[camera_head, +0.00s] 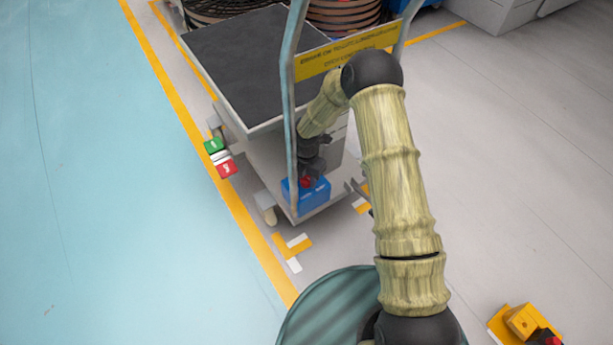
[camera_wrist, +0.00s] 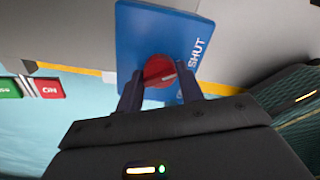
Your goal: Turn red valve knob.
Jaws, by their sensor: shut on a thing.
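The red valve knob (camera_wrist: 159,71) sits on a blue box (camera_wrist: 134,36) with the word SHUT printed on it in white. The knob has a pale mark on its face. My gripper (camera_wrist: 160,92) is shut on the knob, with one dark finger on each side of it. In the head view the blue box (camera_head: 314,196) is low on the cart, and the red knob (camera_head: 306,182) shows just under my gripper (camera_head: 305,177). My wrist hides part of the knob there.
A cart with a dark top (camera_head: 250,60) and an upright metal frame (camera_head: 291,120) stands around my forearm. Green (camera_head: 213,145) and red (camera_head: 228,168) blocks are at its left side. A yellow object (camera_head: 522,320) lies at lower right. The blue-green floor at left is clear.

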